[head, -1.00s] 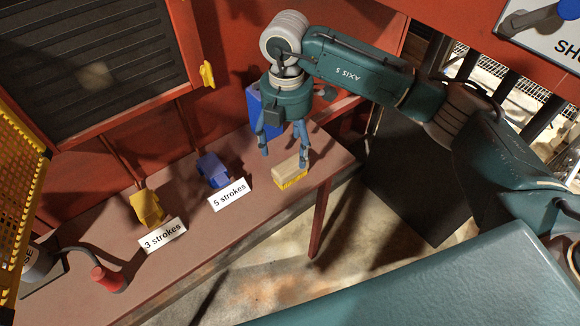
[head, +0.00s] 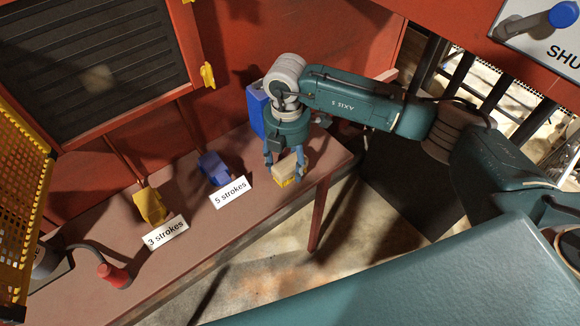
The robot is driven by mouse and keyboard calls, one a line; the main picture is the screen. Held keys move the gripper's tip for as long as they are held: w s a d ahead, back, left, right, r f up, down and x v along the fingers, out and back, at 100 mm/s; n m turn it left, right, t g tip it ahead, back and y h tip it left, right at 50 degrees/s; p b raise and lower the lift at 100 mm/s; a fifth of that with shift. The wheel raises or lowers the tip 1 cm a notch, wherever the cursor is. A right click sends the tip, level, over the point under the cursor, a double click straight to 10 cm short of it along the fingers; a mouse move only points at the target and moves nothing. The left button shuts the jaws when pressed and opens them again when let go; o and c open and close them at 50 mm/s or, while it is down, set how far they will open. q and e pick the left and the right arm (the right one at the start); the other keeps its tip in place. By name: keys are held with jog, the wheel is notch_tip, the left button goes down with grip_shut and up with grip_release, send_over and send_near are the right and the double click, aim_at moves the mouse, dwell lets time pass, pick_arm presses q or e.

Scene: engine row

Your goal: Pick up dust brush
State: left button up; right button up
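The dust brush (head: 285,171), a tan block with a yellow lower part, sits on the bench near its right end. My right gripper (head: 284,173) has come down over it from above. Its two blue fingers are spread, one on the left side of the brush and one on the right. I cannot tell whether either finger touches the brush. The brush appears to rest on the bench top. My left gripper is not in view.
The red-brown bench (head: 205,240) carries a yellow block (head: 150,205), a blue block (head: 214,168), and labels "3 strokes" (head: 165,232) and "5 strokes" (head: 230,191). A blue box (head: 256,110) stands behind my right gripper. A red-handled item (head: 113,275) lies at lower left.

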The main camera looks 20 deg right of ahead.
aim_at(287, 160)
jog(key=c, duration=0.8)
notch_tip(287, 160, up, 20)
jog(key=b, duration=0.2)
jog(key=shift+b, duration=0.35)
jog(key=o, duration=0.4)
jog(key=shift+c, duration=0.3)
